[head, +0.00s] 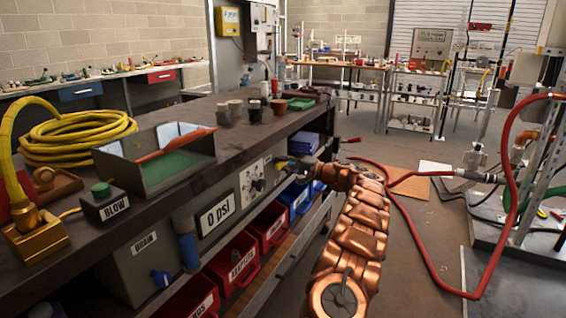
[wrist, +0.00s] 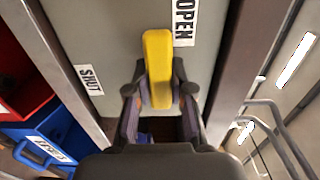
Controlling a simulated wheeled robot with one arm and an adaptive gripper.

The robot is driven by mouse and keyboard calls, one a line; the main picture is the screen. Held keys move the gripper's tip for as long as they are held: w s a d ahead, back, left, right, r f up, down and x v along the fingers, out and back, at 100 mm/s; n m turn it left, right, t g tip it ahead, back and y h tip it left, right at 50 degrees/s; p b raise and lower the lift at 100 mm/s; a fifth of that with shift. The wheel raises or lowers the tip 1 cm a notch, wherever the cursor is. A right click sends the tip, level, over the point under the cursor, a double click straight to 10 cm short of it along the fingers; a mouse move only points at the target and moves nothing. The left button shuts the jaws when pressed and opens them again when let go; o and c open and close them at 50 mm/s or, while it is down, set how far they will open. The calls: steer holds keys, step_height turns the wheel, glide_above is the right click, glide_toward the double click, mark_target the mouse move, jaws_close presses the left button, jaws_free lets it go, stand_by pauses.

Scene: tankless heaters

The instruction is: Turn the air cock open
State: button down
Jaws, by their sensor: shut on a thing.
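The air cock's yellow handle (wrist: 158,58) shows in the wrist view, upright in the picture against a grey panel. My gripper (wrist: 159,93) is shut on it, with one dark finger on each side. The handle's upper end lies right beside the OPEN label (wrist: 185,20). The SHUT label (wrist: 89,80) is at the left, well apart from the handle. The handle's pivot is hidden by my gripper.
The bench (head: 240,135) carries a grey tray (head: 160,180), a yellow hose coil (head: 75,138) and a BLOW button box (head: 107,205). A 0 psi display (head: 217,214) is on its front. Red bins (head: 232,262) and blue bins (head: 295,200) sit below. A red hose (head: 430,255) lies on the right floor.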

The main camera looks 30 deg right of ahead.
steer(key=c, duration=1)
jaws_free()
steer(key=shift+d, duration=0.1)
steer(key=v, duration=1.2)
